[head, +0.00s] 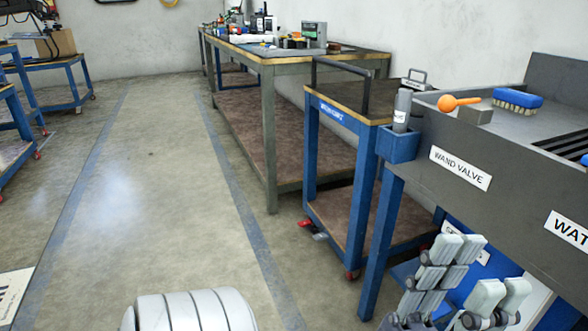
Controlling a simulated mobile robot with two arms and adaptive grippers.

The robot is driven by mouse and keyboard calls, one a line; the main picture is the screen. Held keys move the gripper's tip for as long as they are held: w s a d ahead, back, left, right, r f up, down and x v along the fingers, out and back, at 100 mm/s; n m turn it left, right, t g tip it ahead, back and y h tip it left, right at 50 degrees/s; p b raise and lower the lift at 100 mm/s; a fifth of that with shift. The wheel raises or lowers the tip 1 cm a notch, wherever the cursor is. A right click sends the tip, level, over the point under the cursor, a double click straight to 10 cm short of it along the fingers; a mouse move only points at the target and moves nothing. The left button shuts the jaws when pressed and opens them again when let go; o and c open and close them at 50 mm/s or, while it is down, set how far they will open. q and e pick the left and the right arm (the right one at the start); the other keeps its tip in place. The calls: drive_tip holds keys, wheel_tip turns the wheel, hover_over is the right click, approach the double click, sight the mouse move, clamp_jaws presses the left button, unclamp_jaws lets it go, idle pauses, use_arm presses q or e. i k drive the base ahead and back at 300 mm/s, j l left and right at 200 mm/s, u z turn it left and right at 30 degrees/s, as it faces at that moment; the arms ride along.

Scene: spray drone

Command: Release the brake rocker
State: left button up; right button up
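A blue-legged cart (377,218) with a wooden top and a brown lower shelf stands right of centre on small casters. A red brake rocker (305,223) shows at the foot of its left leg, near the floor. Another red caster part (352,275) shows at the foot of its near leg.
The grey bench (420,138) labelled "WAND VALVE" holds an orange-handled valve (458,103) and a blue brush (517,99). A blue holder (398,146) with a grey bottle hangs at its corner. A long workbench (269,130) stands behind the cart.

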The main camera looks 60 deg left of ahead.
sight(317, 235)
drive_tip(key=j+u, duration=0.1)
drive_tip(key=u, duration=0.75)
drive_tip(key=i+j+u, duration=0.1)
drive_tip(key=u, duration=0.35)
drive_tip(key=i+u, duration=0.1)
drive_tip(key=u, duration=0.3)
drive_tip(key=i+j+u, duration=0.15)
